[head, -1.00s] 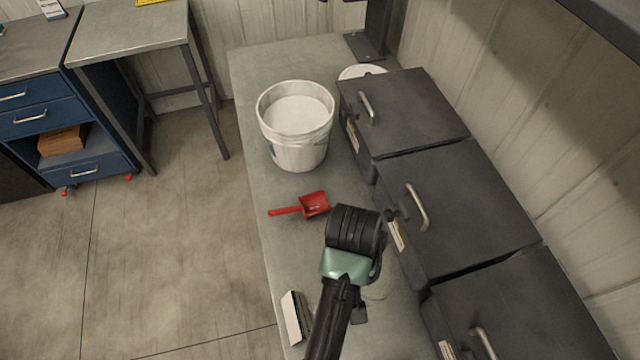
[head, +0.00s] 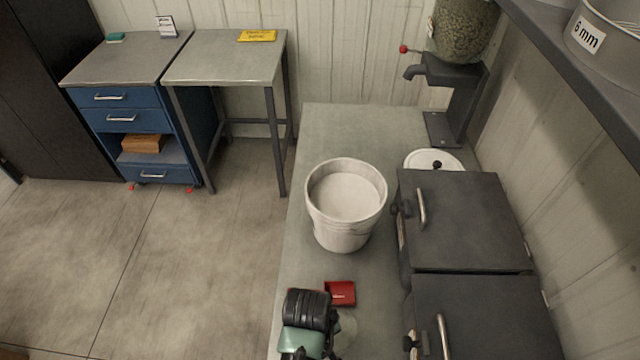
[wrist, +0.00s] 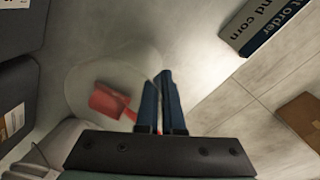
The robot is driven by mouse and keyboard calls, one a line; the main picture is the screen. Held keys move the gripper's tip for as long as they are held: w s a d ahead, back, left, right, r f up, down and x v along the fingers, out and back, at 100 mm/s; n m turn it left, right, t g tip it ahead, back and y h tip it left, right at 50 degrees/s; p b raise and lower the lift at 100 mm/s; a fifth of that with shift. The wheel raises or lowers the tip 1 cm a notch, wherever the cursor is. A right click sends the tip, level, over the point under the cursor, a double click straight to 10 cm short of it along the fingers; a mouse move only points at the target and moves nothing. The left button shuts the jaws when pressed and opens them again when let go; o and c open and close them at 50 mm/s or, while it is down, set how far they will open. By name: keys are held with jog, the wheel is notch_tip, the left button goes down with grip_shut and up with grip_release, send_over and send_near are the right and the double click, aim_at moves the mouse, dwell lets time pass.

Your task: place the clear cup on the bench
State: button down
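The clear cup (wrist: 78,92) shows faintly in the wrist view as a see-through round shape left of my fingers, with the red scoop visible within its outline. My gripper (wrist: 160,100) has its two blue fingers nearly together at the cup's right edge and appears shut on its thin wall. In the head view the cup (head: 348,330) is a pale clear patch right of my gripper (head: 308,312), partly hidden by it. Both are over the grey bench (head: 345,125). I cannot tell whether the cup's base touches the bench.
The red scoop (head: 341,292) lies on the bench just beyond my gripper. A white bucket (head: 342,235) stands farther back, with dark bins (head: 465,225) along the right. A lettered sign (wrist: 268,28) stands near the bench edge. The far bench is mostly clear up to a dispenser (head: 450,85).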

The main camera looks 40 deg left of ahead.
jog(key=shift+f, duration=1.65)
jog(key=shift+f, duration=0.1)
jog(key=c, duration=1)
grip_release()
jog(key=shift+c, duration=0.2)
notch_tip(320, 180, up, 12)
jog(key=shift+s+a, duration=0.15)
jog(key=shift+s, duration=0.25)
